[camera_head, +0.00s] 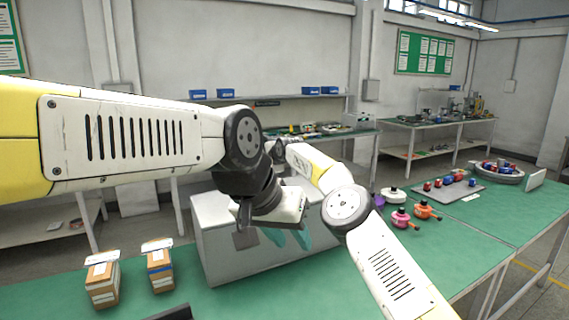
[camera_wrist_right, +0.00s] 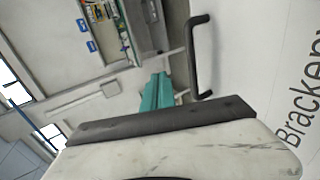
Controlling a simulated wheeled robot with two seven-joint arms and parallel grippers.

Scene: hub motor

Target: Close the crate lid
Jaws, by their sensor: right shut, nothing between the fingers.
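The light grey crate (camera_head: 222,262) stands on the green table in the head view, with its upper part largely hidden by my arms. My left gripper (camera_head: 289,238) hangs over its front side, its two teal fingers apart with nothing seen between them. In the right wrist view a white panel (camera_wrist_right: 262,55) with dark lettering and a black bar handle (camera_wrist_right: 201,58) fills the right side; I cannot tell whether it is the lid or a crate wall. My right gripper (camera_wrist_right: 158,80) is shut and empty, left of the handle and apart from it in the picture.
Two small cartons (camera_head: 102,280) stand left of the crate. The table's front right is clear.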

